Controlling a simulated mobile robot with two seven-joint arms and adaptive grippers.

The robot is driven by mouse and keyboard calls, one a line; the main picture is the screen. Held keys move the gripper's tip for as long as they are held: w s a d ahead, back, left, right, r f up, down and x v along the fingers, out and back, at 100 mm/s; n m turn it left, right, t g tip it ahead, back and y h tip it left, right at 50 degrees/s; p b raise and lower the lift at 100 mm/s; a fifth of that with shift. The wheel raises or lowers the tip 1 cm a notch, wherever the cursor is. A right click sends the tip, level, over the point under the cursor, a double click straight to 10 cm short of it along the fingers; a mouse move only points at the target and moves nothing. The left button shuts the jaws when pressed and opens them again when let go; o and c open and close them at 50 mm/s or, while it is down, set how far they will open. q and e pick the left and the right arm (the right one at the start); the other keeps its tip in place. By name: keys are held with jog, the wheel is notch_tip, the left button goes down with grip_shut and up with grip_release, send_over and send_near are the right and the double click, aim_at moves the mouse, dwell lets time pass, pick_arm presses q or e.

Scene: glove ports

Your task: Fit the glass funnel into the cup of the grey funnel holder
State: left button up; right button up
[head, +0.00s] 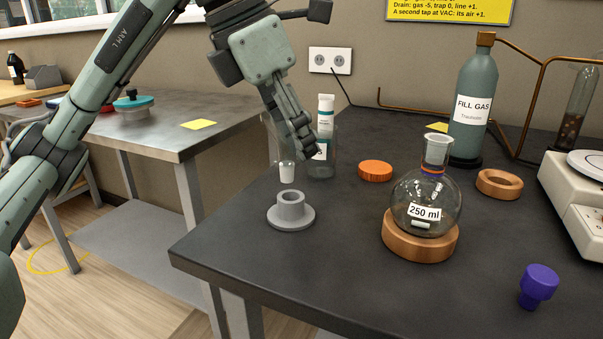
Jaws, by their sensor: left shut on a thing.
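My left gripper (308,148) comes down from the top and is shut on the glass funnel, seemingly by its wall. The funnel's clear upper part is hard to make out and partly hidden by the fingers. Its frosted white stem (287,172) points down. The grey funnel holder (291,215) stands upright on the dark bench, a round base with a raised cup. In the picture the stem is just above the cup, slightly left of its middle, with a small gap between them. My right gripper is not in view.
A clear beaker (326,160) with a white bottle (326,115) stands behind the gripper. An orange cap (375,171) and a 250 ml flask (426,200) on a cork ring (420,243) are to the right. The bench front (330,280) is clear.

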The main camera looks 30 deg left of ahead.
aim_at(302, 194)
pick_arm(q)
jog(key=shift+w+f, duration=0.3)
jog(key=shift+f, duration=0.2)
notch_tip(302, 194, down, 3)
jog(key=shift+f, duration=0.15)
jog(key=shift+f+b, duration=0.2)
jog(key=shift+b, duration=0.15)
jog(key=shift+f, duration=0.3)
jog(key=o, duration=1.2)
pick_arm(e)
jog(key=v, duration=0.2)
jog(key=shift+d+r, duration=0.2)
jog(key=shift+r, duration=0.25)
pick_arm(q)
jog(key=shift+r, duration=0.2)
